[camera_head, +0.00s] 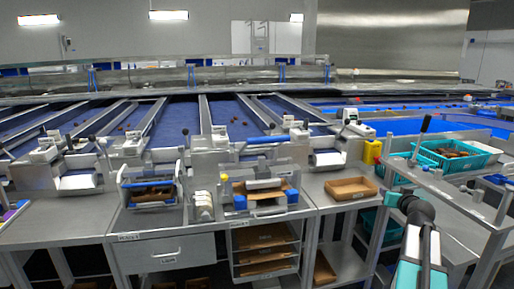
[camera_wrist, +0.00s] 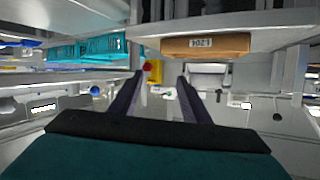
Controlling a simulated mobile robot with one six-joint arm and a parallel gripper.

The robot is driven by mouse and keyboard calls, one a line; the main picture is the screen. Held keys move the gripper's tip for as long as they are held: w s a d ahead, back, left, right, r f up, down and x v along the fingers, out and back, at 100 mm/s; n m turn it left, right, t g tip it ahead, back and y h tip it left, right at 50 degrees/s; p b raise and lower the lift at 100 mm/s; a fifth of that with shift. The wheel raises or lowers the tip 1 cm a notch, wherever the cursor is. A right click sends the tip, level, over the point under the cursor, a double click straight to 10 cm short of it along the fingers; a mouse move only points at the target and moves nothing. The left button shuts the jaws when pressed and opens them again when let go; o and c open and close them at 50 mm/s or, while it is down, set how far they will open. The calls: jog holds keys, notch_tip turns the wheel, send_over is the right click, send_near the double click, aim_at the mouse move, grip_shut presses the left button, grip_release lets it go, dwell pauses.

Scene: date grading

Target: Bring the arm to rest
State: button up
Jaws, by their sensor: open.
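My gripper (camera_wrist: 160,78) shows in the wrist view as two dark fingers, spread apart with nothing between them. The wrist view is upside down. Beyond the fingers are the underside and front of a bench, seen at a distance; the fingers appear to touch nothing. In the head view my teal and grey arm (camera_head: 428,240) reaches up from the lower right, with a dark joint near its upper end. My fingers cannot be made out clearly there.
A brown tray (camera_head: 350,188) lies on the steel bench left of my arm; its labelled front also shows in the wrist view (camera_wrist: 205,44). A teal crate (camera_head: 425,153) with brown contents stands at right, near a yellow container (camera_head: 372,152). A grey rail (camera_head: 455,196) runs close to my arm.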

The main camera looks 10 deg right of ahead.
jog(key=w+a+f+n+g+y, duration=0.1)
jog(key=w+a+f+y, duration=0.15)
jog(key=a+f, duration=0.8)
jog(key=w+a+f+n+g+y, duration=0.15)
jog(key=w+a+f, duration=0.25)
jog(key=a+f, duration=0.65)
jog(key=s+a+f+n+g+y+p, duration=0.1)
jog(key=s+a+f+g+y, duration=0.15)
jog(key=a+f, duration=0.75)
jog(key=s+a+f+n+g+y+p, duration=0.15)
jog(key=s+a+f, duration=0.25)
jog(key=a+f, duration=0.55)
jog(key=s+a+f+n+g, duration=0.1)
jog(key=s+a+f+g, duration=0.2)
jog(key=s+a+f, duration=0.65)
jog(key=s+a+f+n+g, duration=0.1)
jog(key=s+a+f+g, duration=0.3)
jog(key=s+f, duration=0.55)
jog(key=s+d+r+g+h, duration=0.1)
jog(key=s+g, duration=0.4)
jog(key=s, duration=1.5)
jog(key=shift+s+d+r+m+h, duration=0.2)
jog(key=shift+s+d+m+h, duration=0.15)
jog(key=shift+d+h, duration=0.25)
